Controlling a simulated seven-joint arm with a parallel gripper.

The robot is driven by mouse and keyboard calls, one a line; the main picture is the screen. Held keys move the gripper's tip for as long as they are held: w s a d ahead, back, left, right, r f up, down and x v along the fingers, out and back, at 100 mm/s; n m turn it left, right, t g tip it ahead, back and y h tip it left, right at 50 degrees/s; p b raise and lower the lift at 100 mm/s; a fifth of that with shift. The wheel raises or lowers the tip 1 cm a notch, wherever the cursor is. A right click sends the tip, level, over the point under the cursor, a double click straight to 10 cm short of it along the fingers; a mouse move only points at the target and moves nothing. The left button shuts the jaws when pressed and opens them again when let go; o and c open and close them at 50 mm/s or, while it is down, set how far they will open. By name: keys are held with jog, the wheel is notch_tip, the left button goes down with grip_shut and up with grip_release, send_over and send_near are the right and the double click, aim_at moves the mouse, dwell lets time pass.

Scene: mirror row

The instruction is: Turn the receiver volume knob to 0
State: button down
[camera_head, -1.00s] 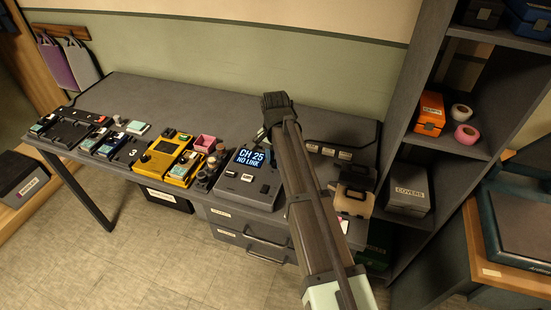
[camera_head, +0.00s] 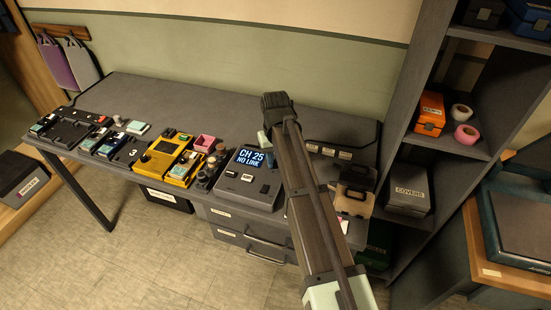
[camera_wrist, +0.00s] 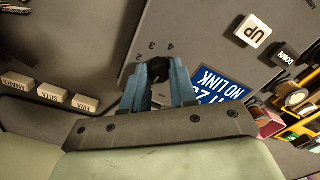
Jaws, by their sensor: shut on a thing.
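A dark knob (camera_wrist: 158,66) sits beside the printed numbers 2, 3 and 4. My gripper (camera_wrist: 160,78) has its blue fingers shut on this knob. The fingers hide part of the dial, so the knob's setting cannot be read. In the head view my arm hides the knob.
A yellow device (camera_head: 163,157) and a pink box (camera_head: 204,143) stand left of the receiver. Labelled blocks (camera_head: 328,151) lie at the back right of the desk. A dark case (camera_head: 357,180) and a shelf unit (camera_head: 405,110) stand to the right.

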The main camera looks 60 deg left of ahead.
aim_at(275, 162)
jog(key=shift+n, duration=0.9)
jog(key=c, duration=0.9)
grip_release()
notch_tip(275, 162, up, 14)
jog(key=shift+f, duration=0.1)
